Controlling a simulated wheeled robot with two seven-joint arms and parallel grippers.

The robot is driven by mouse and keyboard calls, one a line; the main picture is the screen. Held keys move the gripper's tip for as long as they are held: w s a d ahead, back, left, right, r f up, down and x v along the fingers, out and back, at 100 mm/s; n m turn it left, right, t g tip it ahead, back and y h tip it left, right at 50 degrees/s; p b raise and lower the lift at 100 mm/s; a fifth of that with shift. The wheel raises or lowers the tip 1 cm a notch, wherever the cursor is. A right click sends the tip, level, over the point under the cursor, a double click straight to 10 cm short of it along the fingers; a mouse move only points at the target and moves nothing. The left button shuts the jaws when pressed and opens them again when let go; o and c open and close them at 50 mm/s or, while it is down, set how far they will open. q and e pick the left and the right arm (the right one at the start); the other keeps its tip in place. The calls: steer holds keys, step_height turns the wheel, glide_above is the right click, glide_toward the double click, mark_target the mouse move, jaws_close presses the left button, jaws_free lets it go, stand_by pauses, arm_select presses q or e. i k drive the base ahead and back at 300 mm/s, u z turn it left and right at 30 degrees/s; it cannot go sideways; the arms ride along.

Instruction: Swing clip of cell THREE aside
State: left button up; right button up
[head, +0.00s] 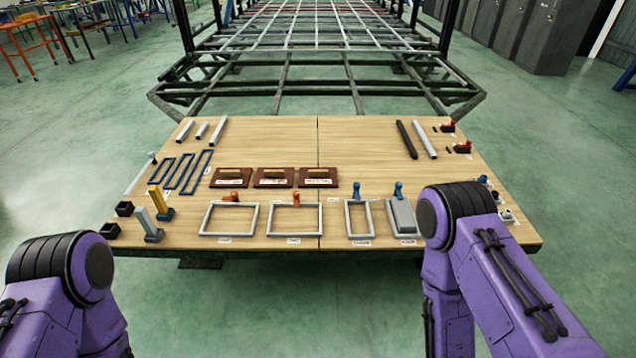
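Along the front edge of the wooden board stand several pale grey rectangular frames, with small labels too small to read. The two left frames (203,219) (269,220) have orange clips (231,197) (296,200) at their back edges. The third frame from the left (348,220) is narrower and open, with an upright blue clip (357,190) at its back edge. The fourth (402,216) looks filled by a grey block and has another blue clip (398,189). I cannot tell which is cell THREE. Neither gripper is in view; only my purple arm links show.
The wooden board (300,150) holds three brown blocks with handles (274,177), blue frames (184,171), grey tubes (424,140) and upright posts at left (147,223). Red-topped clamps (461,147) sit at the right. The board's middle back is clear. A dark chassis (330,84) extends behind.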

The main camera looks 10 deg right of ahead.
mark_target(356, 186)
steer(key=u, duration=0.05)
steer(key=i, duration=0.75)
steer(key=z, duration=0.7)
steer(key=i, duration=1.35)
steer(key=z, duration=0.85)
